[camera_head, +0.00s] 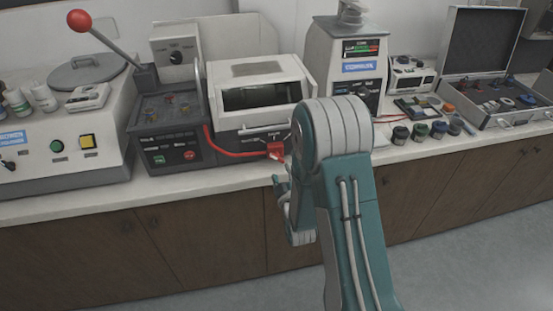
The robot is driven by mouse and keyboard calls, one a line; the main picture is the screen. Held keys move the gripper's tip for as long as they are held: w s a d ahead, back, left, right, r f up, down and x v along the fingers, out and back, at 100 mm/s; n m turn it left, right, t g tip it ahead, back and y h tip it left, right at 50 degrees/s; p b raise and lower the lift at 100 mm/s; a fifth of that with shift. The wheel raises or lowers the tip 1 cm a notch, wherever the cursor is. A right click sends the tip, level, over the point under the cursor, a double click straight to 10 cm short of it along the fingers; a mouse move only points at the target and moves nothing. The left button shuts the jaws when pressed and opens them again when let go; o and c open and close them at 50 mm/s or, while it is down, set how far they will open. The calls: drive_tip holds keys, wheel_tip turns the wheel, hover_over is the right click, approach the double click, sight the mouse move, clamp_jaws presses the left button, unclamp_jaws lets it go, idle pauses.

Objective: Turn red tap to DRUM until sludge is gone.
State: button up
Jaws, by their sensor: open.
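The red tap (276,150) sits at the front right of a grey and white machine (261,97) with a dark window, on the white counter. A red hose (228,153) runs along the machine's front to the tap. My gripper (279,181) is open in front of the counter edge, a little below the tap. It appears close to the tap, but whether they touch cannot be told. My teal and grey arm hides the area right of the tap. The DRUM label and any sludge cannot be made out.
A red-knobbed lever (79,20) rises above a dark control unit (169,131) at left. A tall dispenser (344,58) stands behind my arm. Small jars (420,131) and an open case (495,98) are at right. Floor is free in front of the cabinets.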

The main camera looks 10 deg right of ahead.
sight(278, 160)
drive_tip(key=w, duration=0.5)
drive_tip(key=shift+w+d, duration=0.2)
drive_tip(key=shift+w, duration=0.15)
drive_tip(key=shift+w+a, duration=0.2)
drive_tip(key=shift+w, duration=0.25)
drive_tip(key=shift+d, duration=0.15)
clamp_jaws()
